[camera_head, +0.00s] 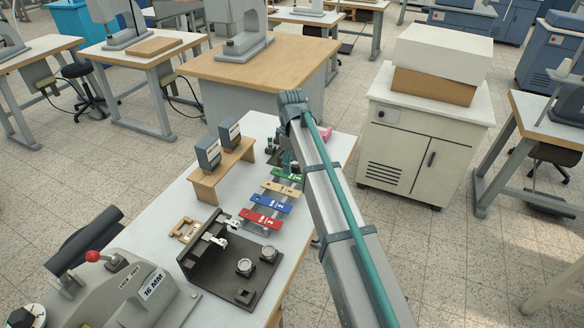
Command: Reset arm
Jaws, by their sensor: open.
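My grey arm (335,210) with its teal cable rises from the bottom edge over the right side of the white table (180,210). Its bent joint (293,103) is at the top, above the table's far part. Small dark items (272,150) and a pink piece (324,132) show beside the arm at the table's far end.
A rack holds green (286,174), tan (281,189), blue (271,204) and red (260,219) bars left of my arm. A black fixture (235,265), a wooden stand (222,172) with two grey blocks, and a press labelled 16 MM (140,290) stand nearby. A cream cabinet (415,140) is right.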

